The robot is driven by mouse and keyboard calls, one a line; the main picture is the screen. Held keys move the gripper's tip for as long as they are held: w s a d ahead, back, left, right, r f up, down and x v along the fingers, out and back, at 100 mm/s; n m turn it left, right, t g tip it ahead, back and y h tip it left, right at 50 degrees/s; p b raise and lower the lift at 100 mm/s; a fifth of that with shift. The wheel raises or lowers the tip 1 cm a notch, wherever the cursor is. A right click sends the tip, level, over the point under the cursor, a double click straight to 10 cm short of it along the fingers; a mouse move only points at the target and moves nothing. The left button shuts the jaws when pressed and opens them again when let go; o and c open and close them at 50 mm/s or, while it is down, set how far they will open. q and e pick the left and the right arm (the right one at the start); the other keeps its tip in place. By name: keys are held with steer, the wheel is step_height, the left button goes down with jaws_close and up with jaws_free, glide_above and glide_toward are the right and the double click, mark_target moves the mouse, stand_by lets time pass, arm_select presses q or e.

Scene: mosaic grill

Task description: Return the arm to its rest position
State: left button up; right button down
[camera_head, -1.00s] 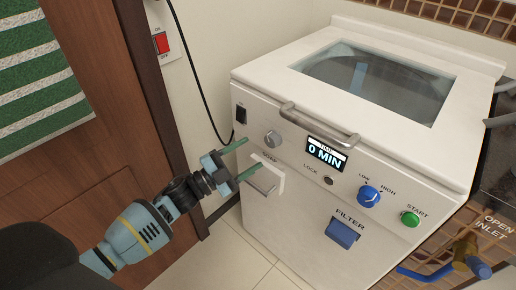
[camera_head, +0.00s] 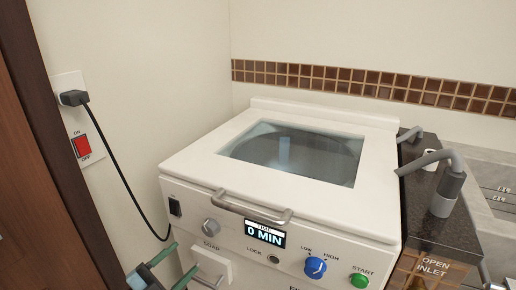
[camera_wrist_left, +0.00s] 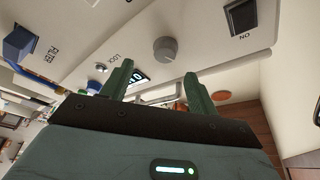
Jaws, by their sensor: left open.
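My left gripper (camera_head: 180,262) is open and empty at the lower left of the head view. Its green fingers are just left of the white soap drawer (camera_head: 215,264), with a visible gap between the jaws. The drawer stands out from the front of the white washing machine (camera_head: 185,165), and its handle (camera_head: 208,281) is partly cut off by the frame. In the left wrist view the open fingers (camera_wrist_left: 157,76) point toward the machine's front panel, with a grey knob (camera_wrist_left: 165,49) beyond them. Most of my left arm is out of the head view. My right gripper is not in view.
A wall outlet with a plug (camera_head: 74,98) and a red switch (camera_head: 82,146) is at left, its black cord hanging down beside the machine. A brown wooden panel (camera_head: 25,200) borders the left. A dark counter with grey pipes (camera_head: 443,200) stands at right.

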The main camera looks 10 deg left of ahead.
arm_select(q)
steer(key=s+d+f+n+g+y, duration=0.3)
steer(key=s+f+n+y, duration=0.6)
steer(key=s+f, duration=0.95)
steer(key=s+f+n+g+y, duration=0.1)
steer(key=s+f+n+g, duration=0.2)
steer(key=s, duration=1)
steer(key=s+f+n+g, duration=0.1)
steer(key=s+n+g, duration=0.25)
steer(key=s, duration=0.95)
steer(key=w+r+t+p, duration=0.1)
steer(key=w+r+p, duration=0.1)
steer(key=r+p, duration=0.6)
steer(key=w+r+p, duration=0.3)
steer(key=r+p, duration=0.6)
steer(key=shift+w+d+r+t, duration=0.25)
steer(key=shift+w+t, duration=0.05)
steer(key=shift+t, duration=0.05)
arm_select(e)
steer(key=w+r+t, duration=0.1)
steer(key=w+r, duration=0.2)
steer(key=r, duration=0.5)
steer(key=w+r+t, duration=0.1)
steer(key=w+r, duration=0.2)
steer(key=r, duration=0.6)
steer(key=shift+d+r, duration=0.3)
arm_select(q)
steer(key=shift+s, duration=0.1)
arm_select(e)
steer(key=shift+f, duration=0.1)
